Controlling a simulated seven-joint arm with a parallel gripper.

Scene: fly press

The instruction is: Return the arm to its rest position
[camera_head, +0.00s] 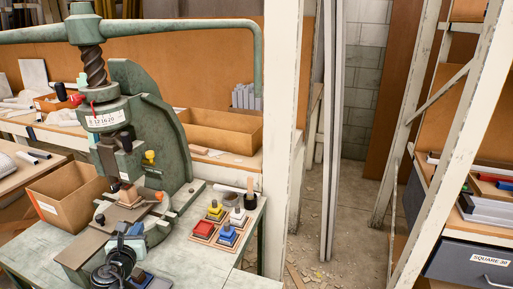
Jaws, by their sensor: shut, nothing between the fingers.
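Neither my arm nor my gripper can be made out in this view. The green fly press (160,130) stands on the workbench (205,250) at the left, with its long handle bar (190,25) across the top and a dark screw (93,65) below it. A small wooden block (129,194) sits under the ram on the press bed. An orange-tipped item (159,197) is beside it.
A cardboard box (70,192) stands left, black headphones (113,275) in front. A white post (281,130) and shelf frame (450,150) flank open floor.

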